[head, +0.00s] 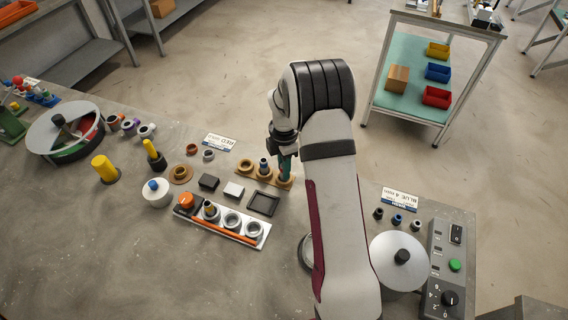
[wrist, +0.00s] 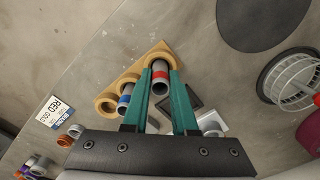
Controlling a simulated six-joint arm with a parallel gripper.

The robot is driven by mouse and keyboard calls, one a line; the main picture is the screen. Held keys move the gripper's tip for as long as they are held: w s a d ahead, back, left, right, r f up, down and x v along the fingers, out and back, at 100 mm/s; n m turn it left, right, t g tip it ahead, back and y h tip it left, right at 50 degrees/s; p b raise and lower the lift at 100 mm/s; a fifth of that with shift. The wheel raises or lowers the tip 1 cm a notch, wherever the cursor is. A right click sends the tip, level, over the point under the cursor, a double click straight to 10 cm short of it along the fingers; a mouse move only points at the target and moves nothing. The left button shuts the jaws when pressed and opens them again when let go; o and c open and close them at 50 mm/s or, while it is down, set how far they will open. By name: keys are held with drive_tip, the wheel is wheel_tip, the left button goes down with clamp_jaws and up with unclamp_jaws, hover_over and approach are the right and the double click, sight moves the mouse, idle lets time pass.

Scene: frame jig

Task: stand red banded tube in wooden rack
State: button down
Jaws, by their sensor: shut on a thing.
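The red banded tube (wrist: 160,76) is grey with a red band and sits between the teal fingertips of my gripper (wrist: 160,72) in the wrist view. My gripper (head: 285,166) is shut on it at the right end of the wooden rack (head: 267,178) in the head view. The rack (wrist: 131,77) has ring-shaped seats in a row. The tube lines up with the end ring; how deep its lower end sits is hidden. A blue banded tube (wrist: 124,98) stands in the middle ring. The other end ring (wrist: 105,103) is empty.
A white tray (head: 222,224) with rings, a black tray (head: 264,204) and small blocks lie in front of the rack. A RED card (head: 219,142) lies behind it. A disc-shaped lid (head: 398,262) and a control box (head: 452,262) stand at right.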

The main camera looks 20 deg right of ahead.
drive_tip(key=shift+f, duration=0.3)
drive_tip(key=shift+c, duration=2.3)
unclamp_jaws()
drive_tip(key=shift+r, duration=0.15)
drive_tip(key=shift+r, duration=0.65)
